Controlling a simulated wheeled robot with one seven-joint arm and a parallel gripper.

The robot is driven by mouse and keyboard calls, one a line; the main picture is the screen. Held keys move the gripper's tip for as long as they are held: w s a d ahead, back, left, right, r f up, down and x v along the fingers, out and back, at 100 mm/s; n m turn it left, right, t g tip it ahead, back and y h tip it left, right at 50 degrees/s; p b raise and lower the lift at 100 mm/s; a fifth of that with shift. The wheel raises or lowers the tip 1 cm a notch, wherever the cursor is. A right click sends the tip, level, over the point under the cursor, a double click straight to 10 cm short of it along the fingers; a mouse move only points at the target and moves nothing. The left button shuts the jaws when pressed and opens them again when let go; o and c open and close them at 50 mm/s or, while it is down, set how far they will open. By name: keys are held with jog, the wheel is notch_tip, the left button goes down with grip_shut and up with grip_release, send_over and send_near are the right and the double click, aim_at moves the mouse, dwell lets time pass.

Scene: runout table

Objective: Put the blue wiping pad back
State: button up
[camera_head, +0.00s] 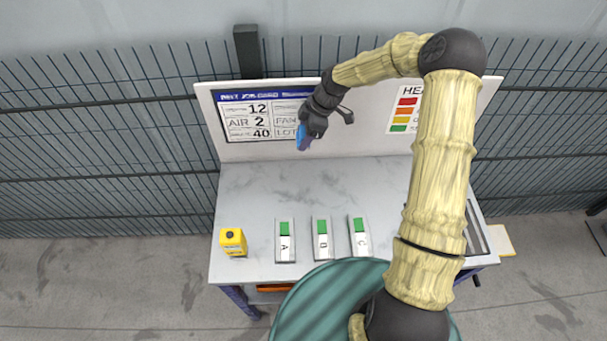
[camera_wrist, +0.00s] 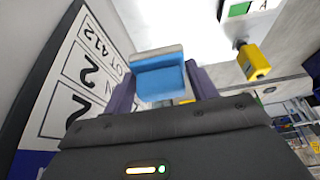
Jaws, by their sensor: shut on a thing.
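The blue wiping pad (camera_head: 302,137) is held in my gripper (camera_head: 306,128), above the back of the table and in front of the job card board. In the wrist view the pad (camera_wrist: 160,78) sits between the two fingers of my gripper (camera_wrist: 160,88). It has a blue body and a pale grey edge at its far side. The gripper is shut on it. The pad appears clear of the table surface. I cannot make out a marked place for the pad.
The grey-white table (camera_head: 265,190) bears a yellow box (camera_head: 233,242) at front left. Several panels with green tops, lettered A (camera_head: 285,243) and C (camera_head: 359,240) among them, line the front. A white board (camera_head: 350,140) stands along the back. The middle is clear.

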jog(key=shift+w+f+b, duration=0.3)
jog(key=shift+f+b, duration=0.2)
jog(key=shift+f, duration=0.1)
jog(key=shift+s+f+b, duration=0.2)
jog(key=shift+f+b, duration=0.55)
jog(key=shift+b, duration=0.15)
notch_tip(320, 180, down, 7)
jog(key=b, duration=0.7)
jog(key=shift+f, duration=0.2)
jog(key=shift+w+f+p, duration=0.1)
jog(key=shift+f+p, duration=0.65)
jog(key=shift+f, duration=2.35)
jog(key=shift+f+p, duration=0.6)
jog(key=shift+f, duration=1.25)
